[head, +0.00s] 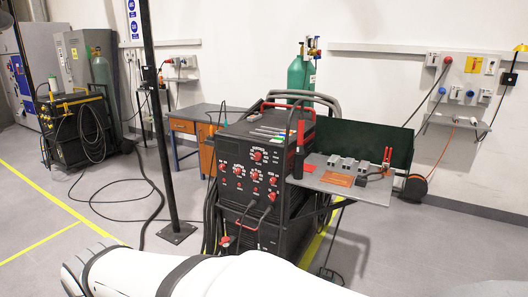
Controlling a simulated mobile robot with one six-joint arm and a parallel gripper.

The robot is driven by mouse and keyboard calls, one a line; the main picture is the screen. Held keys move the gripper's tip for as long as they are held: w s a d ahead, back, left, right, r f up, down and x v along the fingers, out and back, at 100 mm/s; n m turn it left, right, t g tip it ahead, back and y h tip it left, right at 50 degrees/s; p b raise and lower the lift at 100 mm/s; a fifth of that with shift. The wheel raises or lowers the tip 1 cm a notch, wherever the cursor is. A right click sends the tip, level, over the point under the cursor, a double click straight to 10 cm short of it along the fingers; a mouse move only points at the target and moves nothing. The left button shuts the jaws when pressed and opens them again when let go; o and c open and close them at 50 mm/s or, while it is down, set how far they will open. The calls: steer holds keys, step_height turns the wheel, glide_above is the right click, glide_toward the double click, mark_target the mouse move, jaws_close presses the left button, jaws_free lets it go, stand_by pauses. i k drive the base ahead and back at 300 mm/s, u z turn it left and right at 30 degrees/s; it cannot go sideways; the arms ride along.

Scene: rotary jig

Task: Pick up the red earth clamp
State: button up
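A small red clamp-like piece (387,157) stands near the right end of the grey side shelf (345,188), by a black part that looks like a handle or cable. It is too small to tell for certain that it is the earth clamp. A second red piece, an upright red-topped holder (300,135), is at the shelf's left end against the welding machine (250,170). My white arm crosses the bottom of the head view. My gripper is outside the picture.
Several grey blocks (348,165) and an orange plate (337,179) lie on the shelf. A dark green panel (365,142) stands behind it. A black post (160,120) rises left of the machine. Cables hang at the machine's front. Grey floor is open at the right.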

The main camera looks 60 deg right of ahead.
mark_target(387, 163)
steer(key=z, duration=2.9)
steer(key=i, duration=2.55)
steer(key=u, duration=0.4)
